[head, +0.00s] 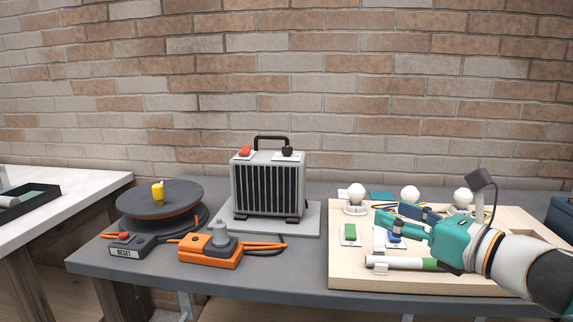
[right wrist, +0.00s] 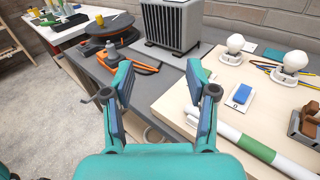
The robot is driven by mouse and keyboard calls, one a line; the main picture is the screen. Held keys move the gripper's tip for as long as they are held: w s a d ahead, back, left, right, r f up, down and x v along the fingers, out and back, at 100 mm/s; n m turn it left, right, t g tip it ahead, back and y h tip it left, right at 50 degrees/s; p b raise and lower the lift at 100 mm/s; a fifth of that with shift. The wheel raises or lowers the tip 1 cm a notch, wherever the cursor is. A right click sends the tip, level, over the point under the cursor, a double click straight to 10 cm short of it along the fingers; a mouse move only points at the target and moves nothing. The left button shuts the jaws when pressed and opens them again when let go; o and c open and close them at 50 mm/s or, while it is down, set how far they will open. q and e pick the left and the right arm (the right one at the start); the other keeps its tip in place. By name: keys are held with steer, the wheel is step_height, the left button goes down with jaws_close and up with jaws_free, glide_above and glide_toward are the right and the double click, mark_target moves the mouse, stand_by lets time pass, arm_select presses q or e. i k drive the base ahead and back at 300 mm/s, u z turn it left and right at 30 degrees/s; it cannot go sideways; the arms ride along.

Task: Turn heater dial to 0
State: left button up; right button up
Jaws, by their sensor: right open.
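The grey heater (head: 267,188) stands on a light slab at the back of the dark bench. Its black dial (head: 287,151) sits on the right of the top face, and a red switch (head: 245,151) on the left. The dial's setting is too small to read. My right gripper (head: 390,217) is open and empty over the wooden board, to the right of the heater and apart from it. In the right wrist view, the gripper (right wrist: 158,75) has its fingers spread, with the heater (right wrist: 172,26) beyond them; the heater's top is cut off. My left gripper is out of view.
A cable reel (head: 160,200), a RESET box (head: 124,247) and an orange socket block (head: 208,252) with a grey plug stand left of the heater. The wooden board (head: 345,275) carries bulbs, switches and a white-green tube. A brick wall (head: 285,75) stands behind.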

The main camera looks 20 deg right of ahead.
mark_target(288, 150)
steer(key=i, duration=0.9)
